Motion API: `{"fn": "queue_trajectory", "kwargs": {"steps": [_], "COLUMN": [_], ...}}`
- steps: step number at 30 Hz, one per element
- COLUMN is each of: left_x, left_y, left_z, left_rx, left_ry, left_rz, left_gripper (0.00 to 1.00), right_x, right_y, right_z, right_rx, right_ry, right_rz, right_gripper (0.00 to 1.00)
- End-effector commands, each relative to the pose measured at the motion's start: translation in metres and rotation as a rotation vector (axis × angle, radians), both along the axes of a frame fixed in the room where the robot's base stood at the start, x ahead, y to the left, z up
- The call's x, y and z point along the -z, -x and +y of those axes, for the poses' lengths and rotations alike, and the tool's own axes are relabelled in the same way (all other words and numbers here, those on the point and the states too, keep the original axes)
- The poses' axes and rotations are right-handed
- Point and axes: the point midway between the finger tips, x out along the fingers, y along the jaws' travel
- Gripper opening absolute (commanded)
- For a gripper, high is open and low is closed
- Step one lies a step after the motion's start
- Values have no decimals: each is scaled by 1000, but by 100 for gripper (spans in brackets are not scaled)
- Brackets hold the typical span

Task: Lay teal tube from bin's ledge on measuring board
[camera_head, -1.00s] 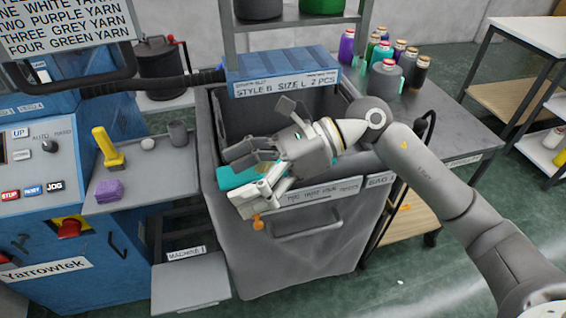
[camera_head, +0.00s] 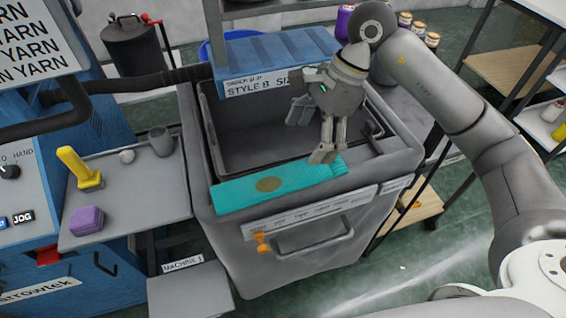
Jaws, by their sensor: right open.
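The teal tube (camera_head: 235,192) lies flat along the front ledge of the grey bin (camera_head: 225,228), with a round brownish mark near its middle. My right gripper (camera_head: 316,142) is open, its fingers pointing down over the bin near the tube's right end. One finger's tip overlaps the tube's back edge in the picture; I cannot tell if it touches. My left gripper is not in view. I cannot make out a measuring board.
A blue slotted block labelled STYLE B (camera_head: 262,62) stands behind the bin opening. On the left, a grey side shelf (camera_head: 135,200) holds a yellow tool (camera_head: 85,172), a purple block (camera_head: 87,221) and a grey cup (camera_head: 161,142). An orange clip (camera_head: 262,243) hangs on the bin's front.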

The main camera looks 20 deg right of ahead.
Motion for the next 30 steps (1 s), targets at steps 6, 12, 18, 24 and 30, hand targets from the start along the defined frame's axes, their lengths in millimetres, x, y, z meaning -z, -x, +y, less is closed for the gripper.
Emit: {"fn": "queue_trajectory", "kwargs": {"steps": [6,12,18,24,30], "left_x": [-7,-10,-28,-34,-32], "left_y": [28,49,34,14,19], "left_z": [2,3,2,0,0], "left_rx": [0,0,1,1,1], "left_ry": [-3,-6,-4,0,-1], "left_rz": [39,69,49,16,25], "left_gripper": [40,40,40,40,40], "right_x": [31,45,67,89,92], "right_y": [2,2,1,1,1], "right_z": [15,20,32,39,40], "right_rx": [-2,-2,-2,-2,-2], "right_ry": [-2,-2,-3,-2,-2], "right_rz": [5,3,7,3,0], "right_gripper": [88,88,88,88,88]}}
